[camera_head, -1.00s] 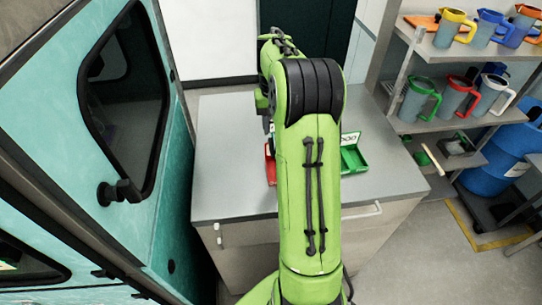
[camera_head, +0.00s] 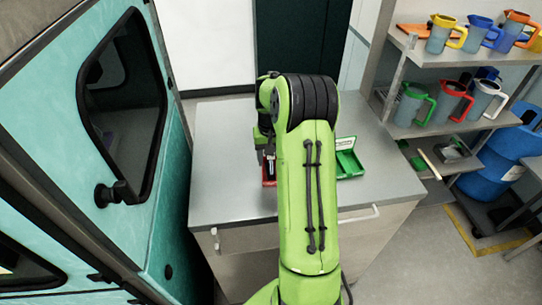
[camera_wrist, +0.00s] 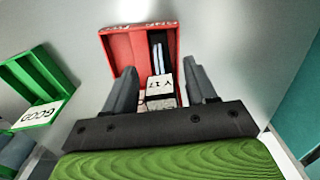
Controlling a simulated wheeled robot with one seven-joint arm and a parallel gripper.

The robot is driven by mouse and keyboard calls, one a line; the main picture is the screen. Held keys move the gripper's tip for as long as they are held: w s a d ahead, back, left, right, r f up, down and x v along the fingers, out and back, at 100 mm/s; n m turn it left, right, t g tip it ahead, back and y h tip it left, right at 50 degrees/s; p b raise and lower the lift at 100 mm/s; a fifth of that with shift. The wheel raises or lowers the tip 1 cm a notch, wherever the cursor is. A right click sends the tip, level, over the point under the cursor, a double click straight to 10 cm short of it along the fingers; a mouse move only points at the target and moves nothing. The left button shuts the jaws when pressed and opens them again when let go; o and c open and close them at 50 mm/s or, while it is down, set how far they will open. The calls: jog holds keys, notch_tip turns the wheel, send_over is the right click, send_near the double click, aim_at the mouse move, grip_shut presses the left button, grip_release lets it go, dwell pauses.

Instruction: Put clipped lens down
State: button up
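A red tray (camera_wrist: 122,47) lies on the grey worktop; in the head view it shows at the left of my arm (camera_head: 268,184), partly hidden by the arm. Inside its right part is a slim dark piece with a pale stripe and a white end marked "Y 17" (camera_wrist: 160,84), which I take for the clipped lens. My gripper (camera_wrist: 160,72) reaches over the tray's near edge, one finger on each side of the piece. The fingers stand apart with a gap showing on both sides of it. A green tray (camera_wrist: 22,76) with a "GOOD" label lies to the left in the wrist view.
The green tray also shows right of my arm in the head view (camera_head: 349,163). A teal cabinet (camera_head: 190,215) stands close on the left. Shelves with coloured-handled jugs (camera_head: 447,100) and a blue barrel (camera_head: 497,165) are on the right. The worktop (camera_head: 230,130) is otherwise largely clear.

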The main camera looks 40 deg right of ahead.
jog(key=shift+r, duration=0.1)
notch_tip(320, 180, up, 12)
jog(key=p, duration=0.1)
jog(key=s+a+r+n+t+h, duration=0.1)
jog(key=s+a+r+n, duration=0.1)
jog(key=a+r, duration=0.35)
jog(key=s+a+r+n+t, duration=0.1)
jog(key=s+a+r, duration=0.2)
jog(key=a, duration=0.5)
jog(key=s+a+n+t, duration=0.1)
jog(key=s+a, duration=0.3)
jog(key=s, duration=0.1)
jog(key=s+a+f+n+t, duration=0.1)
jog(key=s+a, duration=0.3)
jog(key=s, duration=0.1)
jog(key=s+a+f+n+t+y, duration=0.1)
jog(key=s+a+n, duration=0.1)
jog(key=s+a, duration=0.2)
jog(key=shift+s+a+t, duration=0.3)
jog(key=shift+s+a, duration=0.1)
jog(key=shift+s, duration=0.1)
